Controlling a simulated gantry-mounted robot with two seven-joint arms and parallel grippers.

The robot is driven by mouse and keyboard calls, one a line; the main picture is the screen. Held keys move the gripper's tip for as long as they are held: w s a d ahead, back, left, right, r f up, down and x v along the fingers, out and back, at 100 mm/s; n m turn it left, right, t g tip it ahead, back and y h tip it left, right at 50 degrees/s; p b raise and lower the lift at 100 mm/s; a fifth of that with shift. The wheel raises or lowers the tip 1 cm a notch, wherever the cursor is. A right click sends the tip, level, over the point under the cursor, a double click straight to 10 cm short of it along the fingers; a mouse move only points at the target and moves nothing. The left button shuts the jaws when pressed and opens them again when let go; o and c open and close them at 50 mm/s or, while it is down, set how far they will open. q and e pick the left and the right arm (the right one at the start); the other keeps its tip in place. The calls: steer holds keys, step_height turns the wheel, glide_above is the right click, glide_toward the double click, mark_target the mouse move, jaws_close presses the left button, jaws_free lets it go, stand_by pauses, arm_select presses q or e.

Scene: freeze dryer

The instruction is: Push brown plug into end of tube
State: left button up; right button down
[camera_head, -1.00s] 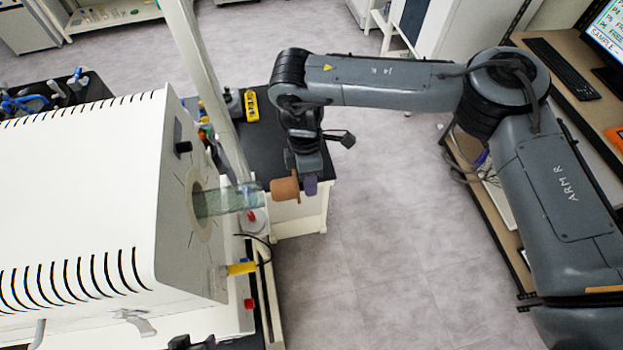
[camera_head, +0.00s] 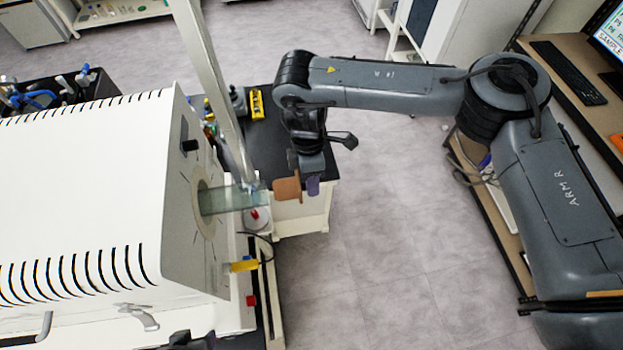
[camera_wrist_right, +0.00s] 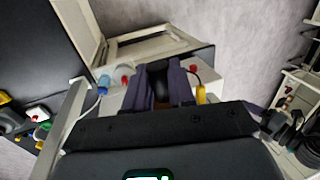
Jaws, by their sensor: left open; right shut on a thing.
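The brown plug (camera_head: 287,189) is held sideways by my right gripper (camera_head: 312,186), which is shut on it. The plug's left face is right at the open end of the clear greenish tube (camera_head: 228,198). I cannot tell whether they touch or whether any of the plug is inside. The tube sticks out of the round port of the white furnace-like housing. In the right wrist view, the gripper's two purple fingers (camera_wrist_right: 160,88) show, with a little brown of the plug between them. A dark part of my left gripper (camera_head: 190,342) shows at the bottom edge, mostly cut off.
The white housing (camera_head: 90,190) fills the left side. A slanted pale post (camera_head: 212,80) rises just behind the tube. A black-topped bench (camera_head: 262,140) with a yellow item stands behind the plug. A desk with a monitor is at the right. The floor at centre is clear.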

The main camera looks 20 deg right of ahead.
mark_target(296, 180)
steer(key=shift+a, duration=0.2)
steer(key=shift+w+a+r+p, duration=0.15)
steer(key=shift+a+p, duration=0.25)
steer(key=shift+a, duration=0.25)
steer(key=shift+w+a, duration=0.1)
steer(key=shift+a, duration=0.45)
steer(key=shift+a, duration=0.1)
steer(key=shift+p, duration=0.4)
steer(key=shift+a, duration=0.1)
steer(key=shift+w+a, duration=0.1)
steer(key=shift+a, duration=0.05)
stand_by(0.4)
